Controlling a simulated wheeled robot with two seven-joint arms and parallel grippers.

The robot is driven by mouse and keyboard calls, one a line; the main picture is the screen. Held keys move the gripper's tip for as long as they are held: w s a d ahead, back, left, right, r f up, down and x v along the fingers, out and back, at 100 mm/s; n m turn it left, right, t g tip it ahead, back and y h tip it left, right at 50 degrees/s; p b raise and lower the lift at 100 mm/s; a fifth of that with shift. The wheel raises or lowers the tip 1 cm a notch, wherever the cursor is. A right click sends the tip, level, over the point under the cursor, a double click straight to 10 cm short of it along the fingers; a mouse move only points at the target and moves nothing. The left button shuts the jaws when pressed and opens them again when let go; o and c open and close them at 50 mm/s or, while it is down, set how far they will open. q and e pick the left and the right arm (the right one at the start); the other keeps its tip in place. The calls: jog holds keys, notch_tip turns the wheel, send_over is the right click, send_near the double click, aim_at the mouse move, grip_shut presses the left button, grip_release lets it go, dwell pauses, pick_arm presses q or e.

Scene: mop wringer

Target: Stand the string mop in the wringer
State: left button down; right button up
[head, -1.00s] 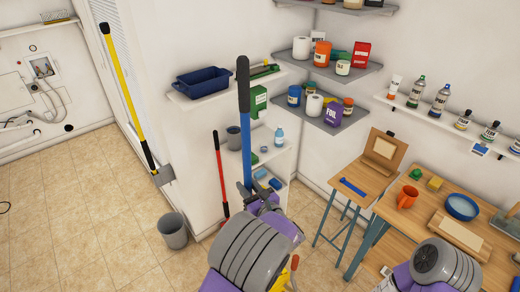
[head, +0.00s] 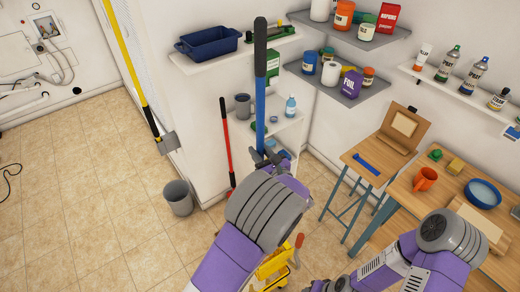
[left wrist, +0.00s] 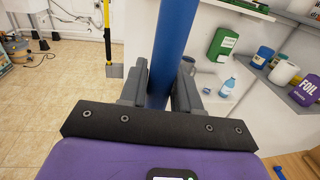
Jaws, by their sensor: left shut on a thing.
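The mop's blue pole with a black top grip (head: 260,105) stands nearly upright in the head view. My left gripper (head: 269,158) is shut on the pole. The left wrist view shows the blue pole (left wrist: 174,45) between the two fingers (left wrist: 160,92). The mop's string head is hidden behind my left arm. The yellow wringer (head: 274,266) shows only in part at the bottom of the head view, below and right of my left forearm. A red-orange grip shows beside it. My right forearm is at lower right, but its fingers cannot be made out.
A grey bin (head: 178,198) stands on the tiled floor left of my left arm. A red-handled tool (head: 226,140) leans by the wall corner. Shelves with a blue tub (head: 208,42) and bottles are behind the pole. A wooden table (head: 405,205) is at right. Floor at left is mostly clear.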

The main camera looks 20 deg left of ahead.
pick_arm(q)
notch_tip(320, 180, down, 22)
jog(key=b, duration=1.6)
jog(key=shift+w+f+b, duration=0.1)
jog(key=shift+f+b, duration=0.35)
jog(key=shift+b, duration=0.05)
dwell(0.3)
jog(key=c, duration=0.8)
grip_release()
jog(key=shift+o, duration=0.4)
jog(key=shift+f, duration=0.15)
jog(key=v, duration=0.7)
jog(key=shift+s+d, duration=0.2)
jog(key=shift+s, duration=0.05)
